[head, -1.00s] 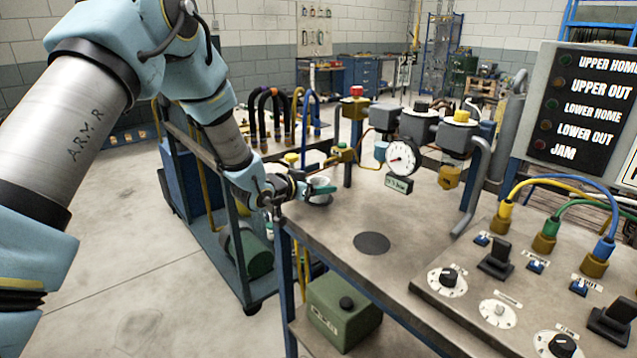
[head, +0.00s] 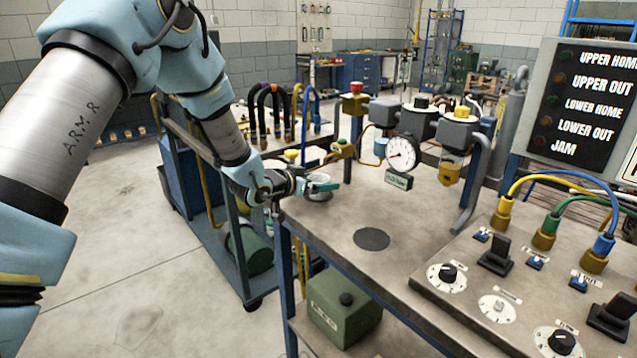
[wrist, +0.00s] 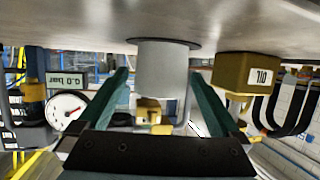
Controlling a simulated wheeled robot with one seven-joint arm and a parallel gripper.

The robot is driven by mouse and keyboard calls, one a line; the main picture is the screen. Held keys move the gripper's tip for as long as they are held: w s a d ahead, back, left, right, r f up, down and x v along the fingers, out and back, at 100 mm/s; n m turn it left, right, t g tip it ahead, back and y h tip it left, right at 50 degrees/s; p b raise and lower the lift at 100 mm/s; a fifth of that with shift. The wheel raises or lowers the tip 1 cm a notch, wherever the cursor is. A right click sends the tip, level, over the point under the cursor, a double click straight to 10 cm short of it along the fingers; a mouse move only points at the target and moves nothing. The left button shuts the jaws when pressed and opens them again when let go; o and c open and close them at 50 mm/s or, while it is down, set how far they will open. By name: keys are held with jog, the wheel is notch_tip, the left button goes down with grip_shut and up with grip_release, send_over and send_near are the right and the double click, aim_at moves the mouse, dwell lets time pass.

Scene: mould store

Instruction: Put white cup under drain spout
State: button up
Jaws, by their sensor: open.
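The white cup (head: 318,194) stands upright on the bench top near its left edge, partly hidden by my gripper (head: 322,186). In the wrist view, which is upside down, the pale cup (wrist: 167,72) is between the two green fingers of my gripper (wrist: 160,82). The fingers are apart, with a visible gap on each side of the cup. A filter unit with an amber bowl (head: 450,170) hangs above the bench at the right; I cannot clearly make out its spout. A dark round disc (head: 372,239) lies bare on the bench.
A pressure gauge (head: 402,154) and valves stand behind the cup. A brass-coloured block marked OIL (wrist: 245,75) is beside it in the wrist view. A control panel (head: 520,300) with cables fills the right front. The bench around the disc is clear.

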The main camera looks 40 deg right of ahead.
jog(key=b+v, duration=0.2)
jog(key=v, duration=0.9)
jog(key=shift+a+b, duration=0.3)
jog(key=shift+b, duration=0.05)
jog(key=w+a+f+n+t+y, duration=0.15)
jog(key=w+a+n+y, duration=0.35)
jog(key=a, duration=0.9)
jog(key=w+a+f+n+t+y, duration=0.1)
jog(key=w+a+n+t+y, duration=0.35)
jog(key=a, duration=1.05)
jog(key=s+a+n+g+y, duration=0.2)
jog(key=s+a, duration=0.3)
jog(key=a, duration=0.4)
jog(key=s+a+n+g+y, duration=0.2)
jog(key=s+a+n+g, duration=0.1)
jog(key=a, duration=0.7)
jog(key=shift+s+n+g, duration=0.35)
jog(key=shift+s+g, duration=0.35)
jog(key=shift+s, duration=0.5)
jog(key=shift+r, duration=0.1)
